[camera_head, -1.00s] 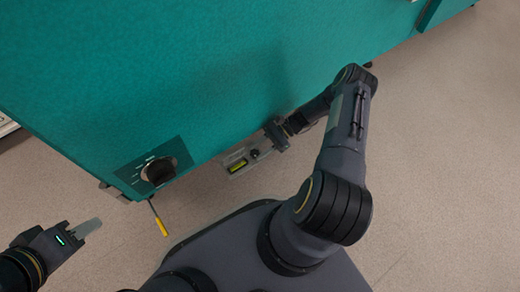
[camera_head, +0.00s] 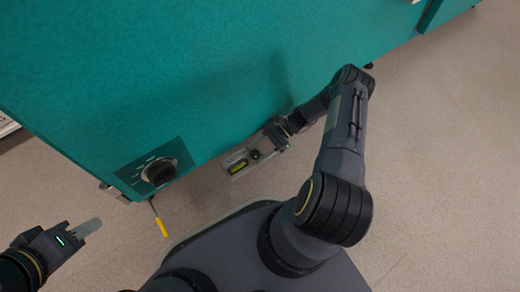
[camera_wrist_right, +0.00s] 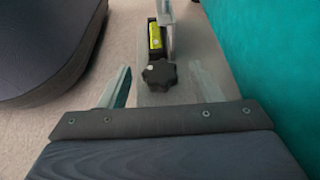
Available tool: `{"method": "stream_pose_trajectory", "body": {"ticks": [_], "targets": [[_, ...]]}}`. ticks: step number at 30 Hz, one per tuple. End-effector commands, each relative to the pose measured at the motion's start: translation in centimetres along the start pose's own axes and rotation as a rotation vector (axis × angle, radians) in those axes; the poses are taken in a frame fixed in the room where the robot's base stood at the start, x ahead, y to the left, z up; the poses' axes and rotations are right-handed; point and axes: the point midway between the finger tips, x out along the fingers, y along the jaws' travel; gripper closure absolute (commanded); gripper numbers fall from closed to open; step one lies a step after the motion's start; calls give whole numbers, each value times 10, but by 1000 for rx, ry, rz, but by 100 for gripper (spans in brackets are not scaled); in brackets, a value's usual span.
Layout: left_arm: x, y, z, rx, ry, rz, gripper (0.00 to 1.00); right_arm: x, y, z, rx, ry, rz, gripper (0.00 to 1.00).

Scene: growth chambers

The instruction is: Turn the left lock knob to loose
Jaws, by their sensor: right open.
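A black star-shaped lock knob (camera_head: 255,155) sits on a grey metal bracket (camera_head: 238,172) low beside the teal cabinet. In the right wrist view the knob (camera_wrist_right: 159,74) shows just ahead, near the middle. My right gripper (camera_head: 264,149) is open, with one finger on each side of the knob in that view and visible gaps between. I cannot tell whether the fingers are level with the knob in depth. A yellow-green level vial (camera_wrist_right: 155,36) is on the bracket beyond the knob. My left gripper (camera_head: 86,229) is empty at the lower left, its jaw gap unclear.
The teal cabinet (camera_head: 200,75) stands close along my right gripper. A dark dial (camera_head: 160,171) on a panel is at its lower left corner. A yellow-handled screwdriver (camera_head: 159,222) is below that panel. The floor (camera_head: 440,150) at the right is clear.

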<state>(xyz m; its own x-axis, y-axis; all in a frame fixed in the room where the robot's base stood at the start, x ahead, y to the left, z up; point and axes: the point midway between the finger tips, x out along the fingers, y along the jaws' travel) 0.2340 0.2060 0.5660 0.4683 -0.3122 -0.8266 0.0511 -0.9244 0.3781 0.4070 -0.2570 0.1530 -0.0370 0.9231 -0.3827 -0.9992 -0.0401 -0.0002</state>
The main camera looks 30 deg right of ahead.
Motion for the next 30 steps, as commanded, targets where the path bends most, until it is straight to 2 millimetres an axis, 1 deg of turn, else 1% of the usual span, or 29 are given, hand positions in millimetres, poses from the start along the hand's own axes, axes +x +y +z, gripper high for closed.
{"method": "stream_pose_trajectory", "body": {"ticks": [2, 5, 8, 12, 15, 18, 22, 30], "targets": [[0, 0, 0, 0, 0, 0, 64, -1, 0, 0, 0, 0, 0, 42], [-2, 1, -1, 0, 0, 0, 64, -8, 0, 1, 0, 2, -2, 42], [-6, 3, -3, 0, 0, 0, 64, -23, 0, 1, 0, 3, -3, 42], [-10, 5, -5, 0, 0, 0, 64, -48, 0, 1, 0, 3, -2, 42], [-12, 6, -6, 0, 0, 0, 64, -62, 0, 0, 0, 2, -2, 42], [-13, 6, -7, 0, 0, 0, 64, -73, 0, 0, 0, 1, -1, 42], [-13, 6, -7, 0, 0, 0, 64, -78, 0, 0, 0, 0, 0, 42], [-13, 6, -7, 0, 0, 0, 64, -78, 0, 0, 0, 0, 0, 42]]}}
